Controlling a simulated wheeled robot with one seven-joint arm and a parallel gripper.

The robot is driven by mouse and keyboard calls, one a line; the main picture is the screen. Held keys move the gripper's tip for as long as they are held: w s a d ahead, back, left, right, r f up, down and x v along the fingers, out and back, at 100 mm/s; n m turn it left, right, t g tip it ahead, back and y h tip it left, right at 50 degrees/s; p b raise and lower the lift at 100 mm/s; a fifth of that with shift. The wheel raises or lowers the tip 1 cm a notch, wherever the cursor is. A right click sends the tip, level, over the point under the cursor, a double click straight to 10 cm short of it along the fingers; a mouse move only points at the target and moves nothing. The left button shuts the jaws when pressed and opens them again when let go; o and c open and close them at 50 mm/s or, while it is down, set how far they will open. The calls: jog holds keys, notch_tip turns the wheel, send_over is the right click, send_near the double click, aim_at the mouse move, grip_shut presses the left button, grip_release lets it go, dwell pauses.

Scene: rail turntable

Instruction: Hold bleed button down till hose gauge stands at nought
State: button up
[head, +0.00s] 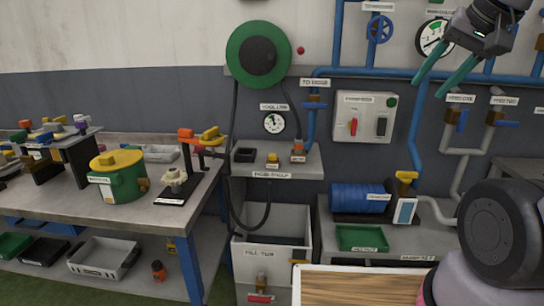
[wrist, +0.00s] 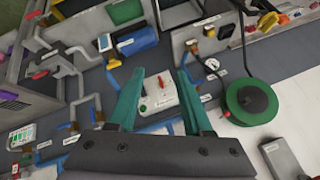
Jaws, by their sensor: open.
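A small round white gauge (head: 274,123) hangs on the wall under a small label, below the green hose reel (head: 258,55). Its needle is too small to read. It also shows in the wrist view (wrist: 211,64). A yellow button (head: 272,159) sits on the grey shelf (head: 285,172) below the gauge; its label is too small to read, so I cannot tell for sure that it is the bleed button. My gripper (head: 431,86) is open and empty at the upper right, in front of the wall and well apart from button and gauge. Its teal fingers (wrist: 160,74) show spread in the wrist view.
A dark box (head: 244,155) and a brass fitting (head: 298,148) flank the button. A black hose hangs from the reel. A white switch panel (head: 365,118), blue pipes and a larger gauge (head: 432,37) are to the right. A cluttered workbench (head: 150,210) stands left.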

grip_shut()
dwell(1.7)
